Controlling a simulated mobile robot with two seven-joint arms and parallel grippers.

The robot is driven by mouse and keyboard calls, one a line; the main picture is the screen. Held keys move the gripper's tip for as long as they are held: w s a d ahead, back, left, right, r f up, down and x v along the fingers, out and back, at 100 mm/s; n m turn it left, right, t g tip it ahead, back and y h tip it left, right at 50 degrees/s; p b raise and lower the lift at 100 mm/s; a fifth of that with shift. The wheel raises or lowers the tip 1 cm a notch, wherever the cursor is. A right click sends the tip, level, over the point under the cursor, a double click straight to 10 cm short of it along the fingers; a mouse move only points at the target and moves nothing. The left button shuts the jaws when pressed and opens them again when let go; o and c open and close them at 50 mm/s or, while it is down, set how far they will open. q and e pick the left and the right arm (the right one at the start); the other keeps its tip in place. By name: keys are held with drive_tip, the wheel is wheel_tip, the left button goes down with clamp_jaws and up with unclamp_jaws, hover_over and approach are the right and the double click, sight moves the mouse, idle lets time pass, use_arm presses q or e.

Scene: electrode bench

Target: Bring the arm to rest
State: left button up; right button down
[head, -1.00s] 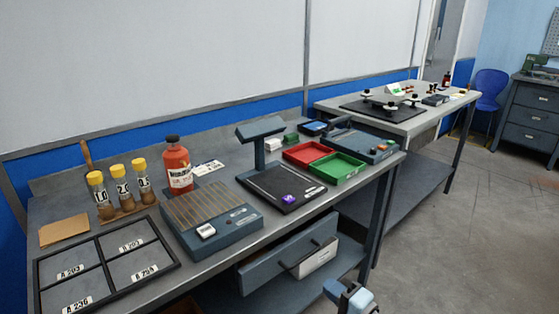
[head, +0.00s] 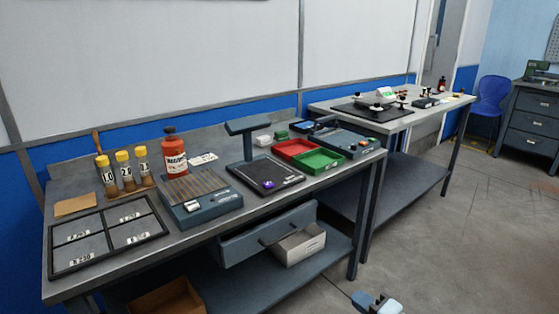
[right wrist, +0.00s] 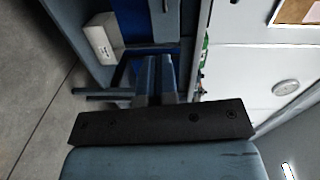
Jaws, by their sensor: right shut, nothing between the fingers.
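My right gripper (head: 372,301) shows only in part at the bottom edge of the head view, over the floor in front of the bench and apart from it. In the right wrist view its two blue-grey fingers (right wrist: 158,78) are together with nothing between them. My left gripper is in neither view.
The near bench (head: 258,194) carries a sectioned black tray (head: 108,235), a red bottle (head: 175,157), red (head: 297,149) and green (head: 318,161) trays. Its drawer (head: 268,235) stands open above a lower shelf with a white box (head: 299,244). Grey floor (head: 430,240) is clear at right.

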drive_tip(key=d+n+g+h, duration=0.1)
drive_tip(key=d+n+h, duration=0.1)
drive_tip(key=d, duration=0.9)
drive_tip(key=s+a+r+n, duration=0.2)
drive_tip(key=s+a+n, duration=0.25)
drive_tip(key=s, duration=0.35)
drive_tip(key=s+a+r+n, duration=0.1)
drive_tip(key=s+a+n, duration=0.2)
drive_tip(key=s+n, duration=0.4)
drive_tip(key=s+a+r+n, duration=0.2)
drive_tip(key=s+a+n, duration=0.2)
drive_tip(key=s, duration=0.4)
drive_tip(key=w+a+r+m+t+h, duration=0.1)
drive_tip(key=w+a+r+m+t, duration=0.15)
drive_tip(key=a+r+m, duration=0.3)
use_arm(q)
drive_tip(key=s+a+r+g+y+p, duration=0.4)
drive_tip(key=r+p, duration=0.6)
drive_tip(key=p, duration=2.4)
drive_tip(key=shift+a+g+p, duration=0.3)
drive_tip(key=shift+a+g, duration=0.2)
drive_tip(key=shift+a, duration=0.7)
use_arm(e)
drive_tip(key=s+d+r+g+h, duration=0.4)
drive_tip(key=d+r, duration=0.2)
drive_tip(key=r, duration=0.3)
drive_tip(key=shift+s+r, duration=0.2)
drive_tip(key=shift+s, duration=0.2)
